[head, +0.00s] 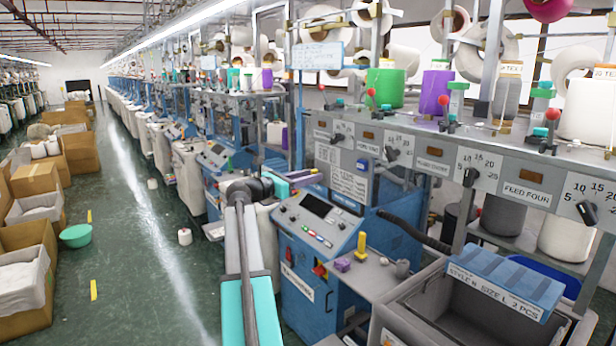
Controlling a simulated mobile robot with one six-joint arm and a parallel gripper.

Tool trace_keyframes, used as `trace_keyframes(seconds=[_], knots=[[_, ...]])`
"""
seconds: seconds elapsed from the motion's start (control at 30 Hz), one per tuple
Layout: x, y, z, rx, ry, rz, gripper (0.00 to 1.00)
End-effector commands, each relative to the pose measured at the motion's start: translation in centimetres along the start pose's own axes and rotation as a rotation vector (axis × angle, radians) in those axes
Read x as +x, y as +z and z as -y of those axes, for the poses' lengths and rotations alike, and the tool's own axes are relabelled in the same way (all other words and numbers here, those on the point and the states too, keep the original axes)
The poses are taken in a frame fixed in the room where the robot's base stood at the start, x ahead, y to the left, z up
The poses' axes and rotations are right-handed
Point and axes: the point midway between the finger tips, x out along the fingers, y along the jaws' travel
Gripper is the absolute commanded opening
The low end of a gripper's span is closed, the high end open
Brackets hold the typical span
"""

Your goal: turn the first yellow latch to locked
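My arm rises from the bottom of the view, left of that panel, and bends at a dark joint. My gripper (298,178) appears at its far end, above and behind the panel's left part, apart from the yellow piece. Its fingers are too small and overlapped to tell whether they are open or shut.
A grey bin (455,310) with a blue lid stands at the right. Feed dials and yarn cones line the rack above. A green aisle (150,230) is open at left, beside cardboard boxes.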

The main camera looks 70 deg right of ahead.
Motion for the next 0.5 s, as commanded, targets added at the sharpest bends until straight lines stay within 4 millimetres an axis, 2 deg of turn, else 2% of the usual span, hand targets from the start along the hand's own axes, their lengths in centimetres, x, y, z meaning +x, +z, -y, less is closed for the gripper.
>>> trace_keyframes(seconds=[0.17,0.37,0.5], knots=[[0.0,-0.03,0.01,0.0,0.0,0.0,0.31],[-0.01,-0.03,0.01,0.0,0.0,0.0,0.01],[-0.4,-0.02,0.12,0.001,0.002,0.0,0.0]])
